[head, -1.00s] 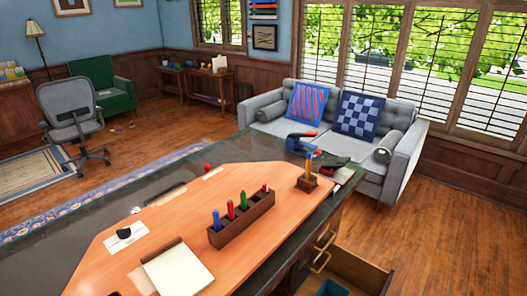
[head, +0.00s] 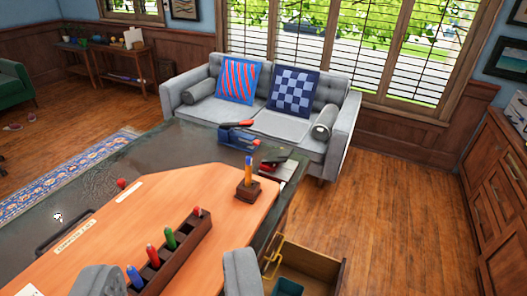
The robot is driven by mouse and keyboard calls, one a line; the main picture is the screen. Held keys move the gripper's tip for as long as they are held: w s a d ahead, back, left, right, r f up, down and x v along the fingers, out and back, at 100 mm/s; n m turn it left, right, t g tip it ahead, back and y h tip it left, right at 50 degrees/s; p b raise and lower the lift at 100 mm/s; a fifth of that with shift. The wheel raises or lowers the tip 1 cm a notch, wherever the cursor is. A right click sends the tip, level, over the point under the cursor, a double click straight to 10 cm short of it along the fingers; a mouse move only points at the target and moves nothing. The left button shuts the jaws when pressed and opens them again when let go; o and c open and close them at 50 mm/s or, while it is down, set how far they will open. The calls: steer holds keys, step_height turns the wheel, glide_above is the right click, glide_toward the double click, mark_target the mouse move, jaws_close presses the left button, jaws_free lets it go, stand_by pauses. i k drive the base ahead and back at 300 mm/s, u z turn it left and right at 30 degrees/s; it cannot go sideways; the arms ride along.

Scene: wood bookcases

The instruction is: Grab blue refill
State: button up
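A blue refill (head: 134,277) stands upright in a dark wooden rack (head: 188,245) on the orange desk top. It is at the rack's near left end, beside a red one (head: 153,254) and a green one (head: 170,238); another red one (head: 198,213) is at the far end. My gripper (head: 170,268) shows as two grey fingers at the bottom edge, spread wide apart with the near part of the rack and the blue refill between them in the picture. I cannot tell their distance from the refill. The gripper is open and holds nothing visible.
A small wooden holder (head: 247,192) with an orange and a blue item stands right of the rack. A blue and red tool (head: 238,134) lies near the desk's far edge. An open drawer (head: 318,265) juts out right. A grey sofa (head: 338,105) stands behind.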

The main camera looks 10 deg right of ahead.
mark_target(249, 160)
steer(key=u, duration=0.1)
steer(key=i, duration=0.15)
steer(key=z, duration=0.3)
steer(key=k, duration=1.3)
steer(key=z, duration=0.3)
steer(key=i, duration=2.15)
steer(key=u, duration=1.1)
steer(key=i, duration=0.3)
steer(key=u, duration=0.2)
